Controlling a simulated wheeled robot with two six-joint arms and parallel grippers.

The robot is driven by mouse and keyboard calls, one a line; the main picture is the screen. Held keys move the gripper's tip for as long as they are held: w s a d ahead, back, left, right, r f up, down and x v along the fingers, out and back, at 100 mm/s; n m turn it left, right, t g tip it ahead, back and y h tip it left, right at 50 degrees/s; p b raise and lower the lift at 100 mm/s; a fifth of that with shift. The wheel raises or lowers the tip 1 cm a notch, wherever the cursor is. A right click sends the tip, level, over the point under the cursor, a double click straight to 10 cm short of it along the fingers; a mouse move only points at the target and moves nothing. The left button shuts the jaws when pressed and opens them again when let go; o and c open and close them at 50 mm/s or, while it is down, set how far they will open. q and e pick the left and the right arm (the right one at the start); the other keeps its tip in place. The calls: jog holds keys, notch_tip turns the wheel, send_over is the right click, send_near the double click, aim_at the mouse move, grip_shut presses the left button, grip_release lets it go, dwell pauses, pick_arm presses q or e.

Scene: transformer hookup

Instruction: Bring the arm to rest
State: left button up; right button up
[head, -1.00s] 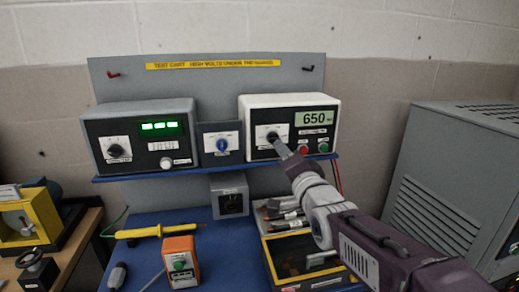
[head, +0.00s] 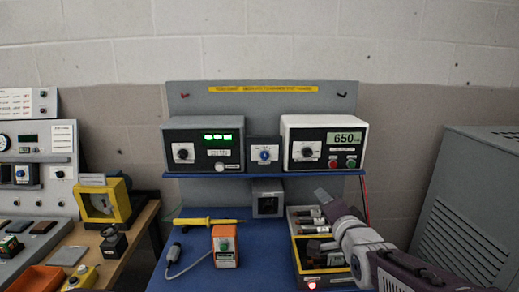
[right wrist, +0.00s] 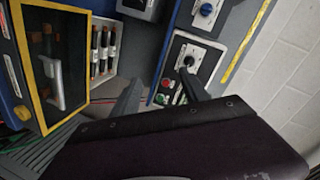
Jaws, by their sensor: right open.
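My right arm comes in from the lower right in the head view. Its gripper (head: 322,196) is clear of the panel knobs, in front of and below the white instrument (head: 326,122) that reads 650. In the right wrist view the two fingers of this gripper (right wrist: 163,94) stand apart with nothing between them. The white instrument's black knob (right wrist: 187,61) shows beyond the fingertips. My left gripper is not in view.
A yellow-rimmed tray (head: 299,262) of tools lies under my right arm. An orange device (head: 224,247) and a yellow probe (head: 207,221) lie on the blue cart top (head: 255,277). A large grey cabinet (head: 470,205) stands at right. A wooden bench is at left.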

pick_arm(q)
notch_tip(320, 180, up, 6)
jog(key=p, duration=0.4)
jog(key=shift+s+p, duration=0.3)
jog(key=shift+p, duration=0.05)
pick_arm(e)
jog(key=s+f+n+g, duration=1.1)
jog(key=s+f+g, duration=0.3)
jog(key=s+f, duration=0.9)
jog(key=shift+s+d, duration=0.15)
jog(key=shift+s, duration=0.85)
